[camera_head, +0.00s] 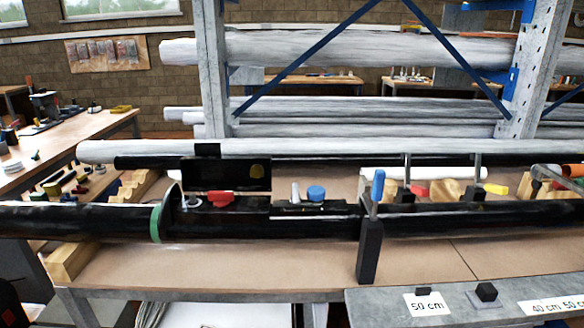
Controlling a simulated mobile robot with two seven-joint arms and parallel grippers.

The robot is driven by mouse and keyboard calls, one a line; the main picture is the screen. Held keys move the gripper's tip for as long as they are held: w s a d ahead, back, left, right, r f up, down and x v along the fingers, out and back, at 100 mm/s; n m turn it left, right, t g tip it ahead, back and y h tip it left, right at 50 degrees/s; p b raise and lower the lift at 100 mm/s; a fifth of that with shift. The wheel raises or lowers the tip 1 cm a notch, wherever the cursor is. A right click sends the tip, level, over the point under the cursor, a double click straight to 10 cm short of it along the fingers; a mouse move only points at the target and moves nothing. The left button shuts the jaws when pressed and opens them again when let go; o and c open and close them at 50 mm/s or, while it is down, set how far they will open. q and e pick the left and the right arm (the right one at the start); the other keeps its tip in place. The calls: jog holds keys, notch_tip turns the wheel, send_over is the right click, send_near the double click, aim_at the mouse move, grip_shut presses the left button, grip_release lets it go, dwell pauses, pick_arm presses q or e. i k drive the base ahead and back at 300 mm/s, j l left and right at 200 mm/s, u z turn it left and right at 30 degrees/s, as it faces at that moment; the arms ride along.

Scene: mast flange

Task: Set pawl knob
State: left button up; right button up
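A long black mast tube (80,220) lies across the bench in wooden supports, with a green ring (156,222) around it. At its middle is a flange fitting with a raised black plate (225,175) bearing a yellowish round spot. In front of the plate are a red lever-like piece (208,198) and a small light pin. To the right, a round blue knob (316,193) sits on a black block beside a silver upright piece (295,192). I cannot tell which piece is the pawl knob. Neither gripper is in view.
A clamp with a blue handle (377,186) stands at the front of the tube. More clamps with red and yellow handles stand behind right. A grey shelf (380,312) with "50 cm" labels is at front right. A pipe rack (215,70) rises behind. The brown bench front is clear.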

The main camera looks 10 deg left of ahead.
aim_at(220, 200)
jog(key=z, duration=1.4)
jog(key=u, duration=2.45)
